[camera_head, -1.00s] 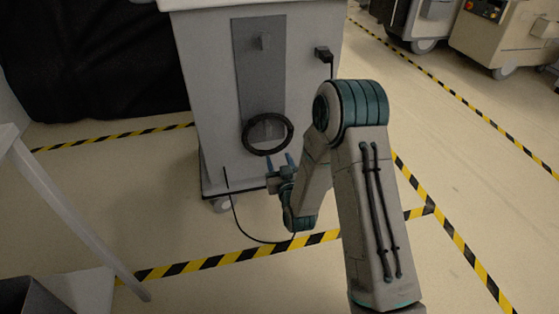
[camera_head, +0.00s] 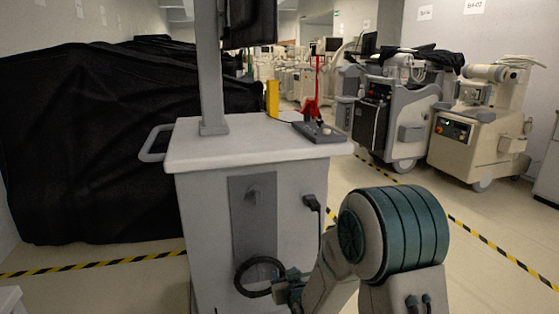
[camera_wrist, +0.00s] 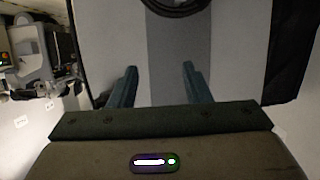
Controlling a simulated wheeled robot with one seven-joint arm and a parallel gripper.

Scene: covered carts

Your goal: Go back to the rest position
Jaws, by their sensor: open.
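My gripper (camera_wrist: 159,84) is open and empty in the wrist view, its two teal fingers apart, facing the cart's front panel. In the head view my gripper (camera_head: 288,284) is low in front of the cart, partly hidden by my arm. The grey cart (camera_head: 296,200) stands straight ahead. A black ring of coiled cable (camera_head: 243,285) hangs on its dark strip, and the coil also shows at the top of the wrist view (camera_wrist: 176,8). The gripper is beside the coil in the head view; I cannot tell whether they touch.
Black covers (camera_head: 90,140) fill the left. Other machines (camera_head: 470,130) stand at the right. Taped floor (camera_head: 490,225) is clear at right.

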